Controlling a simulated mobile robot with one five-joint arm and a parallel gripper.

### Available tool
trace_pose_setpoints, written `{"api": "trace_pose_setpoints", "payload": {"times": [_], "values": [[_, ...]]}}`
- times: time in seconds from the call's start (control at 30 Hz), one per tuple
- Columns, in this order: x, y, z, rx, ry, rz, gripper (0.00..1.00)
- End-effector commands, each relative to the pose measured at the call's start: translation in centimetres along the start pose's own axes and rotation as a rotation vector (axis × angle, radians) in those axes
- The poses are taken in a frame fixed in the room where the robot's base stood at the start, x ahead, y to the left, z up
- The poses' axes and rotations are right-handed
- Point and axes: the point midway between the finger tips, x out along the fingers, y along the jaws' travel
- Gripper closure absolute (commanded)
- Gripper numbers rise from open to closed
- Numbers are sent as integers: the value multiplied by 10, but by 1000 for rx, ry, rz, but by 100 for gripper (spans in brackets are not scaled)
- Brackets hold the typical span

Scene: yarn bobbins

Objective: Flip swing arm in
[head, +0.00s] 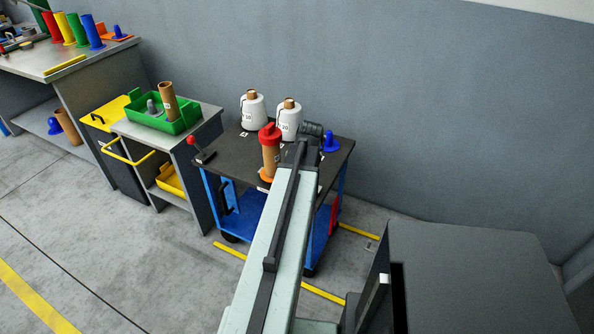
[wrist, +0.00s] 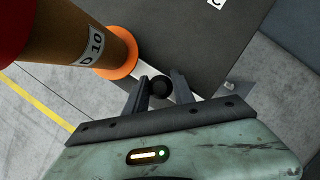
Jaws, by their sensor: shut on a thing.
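In the wrist view, my gripper (wrist: 160,80) has its two fingers on either side of a round black knob (wrist: 158,88) near the edge of the dark cart top. It is shut on this knob. The knob may belong to the swing arm, but the rest of that arm is not clear to see. A brown tube (wrist: 95,47) labelled "D 10" stands on an orange base (wrist: 122,62) just left of my fingers. In the head view, this tube (head: 271,158) has a red cap, and my own arm hides the gripper tips and the knob.
The dark-topped blue cart (head: 232,163) also holds two white yarn cones (head: 253,112), a blue cone (head: 330,143) and a red-knobbed lever (head: 196,146) at its left corner. A side table with a green bin (head: 180,127) stands to the left. Open floor lies in front.

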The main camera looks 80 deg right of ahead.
Motion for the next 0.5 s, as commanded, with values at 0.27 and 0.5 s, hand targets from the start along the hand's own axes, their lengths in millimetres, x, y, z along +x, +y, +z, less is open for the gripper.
{"api": "trace_pose_setpoints", "payload": {"times": [0.27,0.5], "values": [[0,2,1,4,-6,5,100],[0,3,1,1,-4,4,49]]}}
